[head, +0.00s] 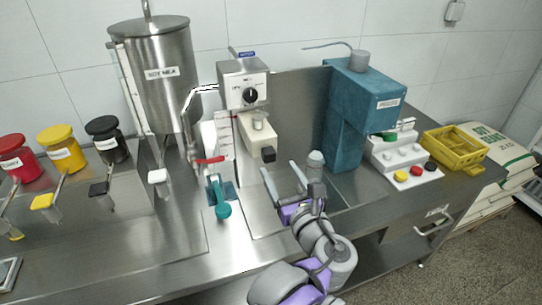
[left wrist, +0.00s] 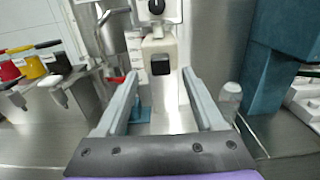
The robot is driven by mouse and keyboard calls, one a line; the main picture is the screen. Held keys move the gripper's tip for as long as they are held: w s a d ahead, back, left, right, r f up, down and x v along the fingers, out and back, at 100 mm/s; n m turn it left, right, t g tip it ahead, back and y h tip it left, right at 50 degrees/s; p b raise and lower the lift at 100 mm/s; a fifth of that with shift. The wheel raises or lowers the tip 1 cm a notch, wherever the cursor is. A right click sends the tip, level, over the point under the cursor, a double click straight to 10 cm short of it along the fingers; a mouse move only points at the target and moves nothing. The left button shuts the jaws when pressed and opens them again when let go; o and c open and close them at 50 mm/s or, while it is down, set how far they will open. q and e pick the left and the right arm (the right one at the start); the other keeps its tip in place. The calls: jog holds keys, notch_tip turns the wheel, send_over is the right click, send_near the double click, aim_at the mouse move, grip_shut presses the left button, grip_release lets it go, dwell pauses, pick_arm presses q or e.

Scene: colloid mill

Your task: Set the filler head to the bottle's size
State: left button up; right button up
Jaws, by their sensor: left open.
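The filler (head: 245,85) stands at the counter's middle with a dial on its front panel. Its cream filler head (head: 258,130) sits below the dial and carries a black block (head: 268,154) in front. My left gripper (head: 279,167) is open and empty, its fingers pointing toward the black block. In the left wrist view the black block (left wrist: 160,64) appears between the two fingertips, with no visible contact. A small pale bottle (head: 315,160) stands right of the gripper, partly hidden by my arm; it also shows right of the fingers in the left wrist view (left wrist: 231,92). My right gripper is out of view.
A steel soy milk tank (head: 157,80) with a red-handled tap stands left. A teal lever (head: 222,208) rises from the counter near the filler. A tall teal machine (head: 350,115), a white button box (head: 408,160) and a yellow crate (head: 455,150) stand right.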

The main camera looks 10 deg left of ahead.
aim_at(271, 156)
pick_arm(q)
jog(key=x, duration=0.7)
jog(key=shift+s, duration=0.1)
grip_shut()
dwell(1.2)
